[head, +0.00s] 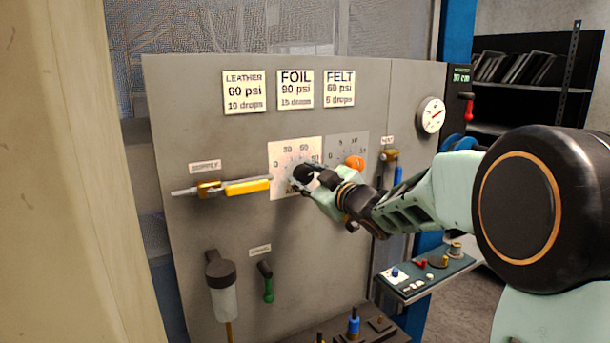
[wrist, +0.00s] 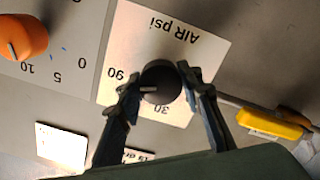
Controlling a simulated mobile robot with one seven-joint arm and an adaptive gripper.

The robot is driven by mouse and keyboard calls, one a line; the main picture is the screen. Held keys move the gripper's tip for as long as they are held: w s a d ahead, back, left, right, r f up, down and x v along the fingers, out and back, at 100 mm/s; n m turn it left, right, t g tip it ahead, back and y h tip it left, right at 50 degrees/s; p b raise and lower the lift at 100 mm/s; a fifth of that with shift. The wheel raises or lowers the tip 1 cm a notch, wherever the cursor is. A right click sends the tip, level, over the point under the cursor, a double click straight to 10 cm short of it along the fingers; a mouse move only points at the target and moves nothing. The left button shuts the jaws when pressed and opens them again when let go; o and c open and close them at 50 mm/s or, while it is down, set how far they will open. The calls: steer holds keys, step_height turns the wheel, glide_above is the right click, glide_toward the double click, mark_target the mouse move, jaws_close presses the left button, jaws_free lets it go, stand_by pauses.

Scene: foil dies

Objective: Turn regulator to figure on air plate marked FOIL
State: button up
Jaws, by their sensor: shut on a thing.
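The plate marked FOIL (head: 296,89) reads 90 psi and 15 drops and hangs at the top of the grey panel. The black regulator knob (wrist: 160,82) sits on the pale AIR psi dial plate (wrist: 201,55), which also shows in the head view (head: 284,158). My gripper (head: 303,178) is at the dial and shut on the knob, one finger on each side in the wrist view (wrist: 160,86). The knob's pale mark points left in the wrist view, close to the figure 90. The fingers hide part of the scale.
An orange knob (head: 355,163) on a second dial stands just right. A yellow-handled supply valve (head: 247,187) is to the left. LEATHER (head: 244,92) and FELT (head: 339,88) plates flank FOIL. A round gauge (head: 431,115) is at upper right.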

steer(key=o, duration=1.2)
steer(key=v, duration=1.2)
